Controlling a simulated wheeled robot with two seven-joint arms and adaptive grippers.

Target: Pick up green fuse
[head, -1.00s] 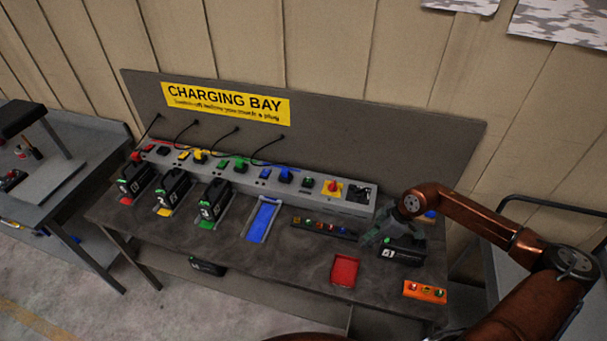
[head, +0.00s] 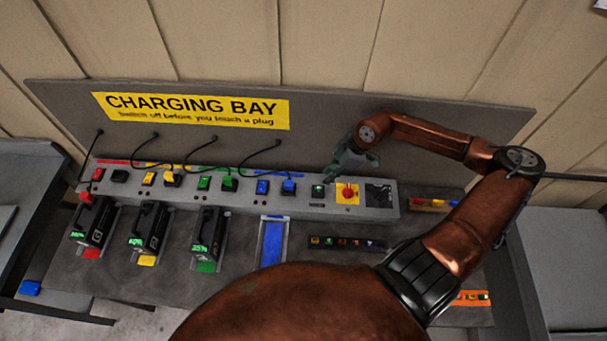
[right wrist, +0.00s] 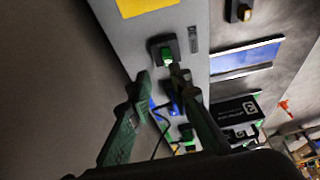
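A small green fuse (head: 318,189) sits in a dark socket on the grey charging console (head: 225,192), left of a red knob on a yellow plate. It also shows as a green block (right wrist: 168,57) in its black holder in the right wrist view. My right gripper (head: 339,177) hovers just above and beside this socket. In the wrist view its two green-grey fingers (right wrist: 162,78) are apart with nothing between them, and the green block is just beyond the tips. Another small green piece (head: 328,241) sits in the dark rack on the table. My left gripper is out of view.
Several black batteries (head: 207,232) stand in docks at the left, with cables running to plugs on the console. A blue empty dock (head: 272,243) lies right of them. The back panel (head: 400,130) rises close behind the gripper. My own copper parts hide the table's front.

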